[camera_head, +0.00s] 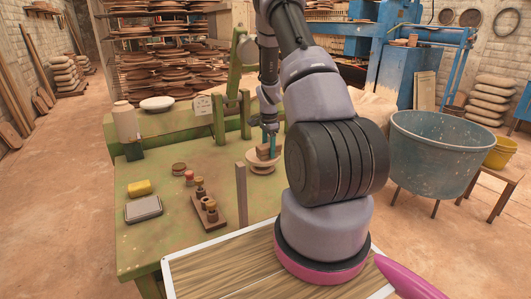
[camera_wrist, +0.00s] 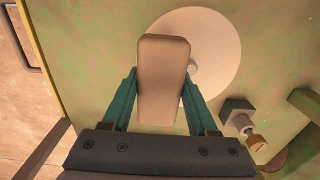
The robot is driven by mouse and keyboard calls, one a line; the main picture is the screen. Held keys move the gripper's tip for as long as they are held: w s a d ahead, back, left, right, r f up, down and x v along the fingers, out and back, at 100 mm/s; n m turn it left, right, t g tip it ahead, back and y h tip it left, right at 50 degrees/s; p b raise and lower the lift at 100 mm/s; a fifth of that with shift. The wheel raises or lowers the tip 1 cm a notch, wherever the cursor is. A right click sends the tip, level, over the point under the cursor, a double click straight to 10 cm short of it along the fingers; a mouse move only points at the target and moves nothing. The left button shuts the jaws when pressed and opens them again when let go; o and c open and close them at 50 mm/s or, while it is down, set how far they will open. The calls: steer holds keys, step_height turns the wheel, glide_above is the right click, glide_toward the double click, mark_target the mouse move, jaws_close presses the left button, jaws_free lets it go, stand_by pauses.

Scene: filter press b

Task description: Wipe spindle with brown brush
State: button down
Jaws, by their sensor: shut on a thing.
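My gripper (camera_head: 269,138) is above the green bench, with its teal fingers pointing down. In the wrist view my gripper (camera_wrist: 160,82) is shut on a tan-brown block, which I take for the brown brush (camera_wrist: 163,60). The brush also shows in the head view (camera_head: 263,152). The brush covers part of the disc's left side. I cannot tell whether they touch.
A yellow block (camera_head: 139,188), a grey box (camera_head: 143,208) and a wooden rack with knobbed pieces (camera_head: 208,207) are on the bench's left part. A wooden post (camera_head: 241,195) stands near the disc. A green frame (camera_head: 219,118) rises behind. A large blue tub (camera_head: 434,150) stands right.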

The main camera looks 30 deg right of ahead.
mark_target(259, 147)
steer(key=shift+d, duration=0.4)
steer(key=shift+s+a+f, duration=0.1)
steer(key=shift+s+a, duration=0.05)
steer(key=shift+a, duration=2.35)
steer(key=shift+r, duration=3)
steer(key=shift+r, duration=0.1)
steer(key=shift+a+r, duration=0.1)
steer(key=shift+r, duration=1.3)
steer(key=shift+f, duration=0.1)
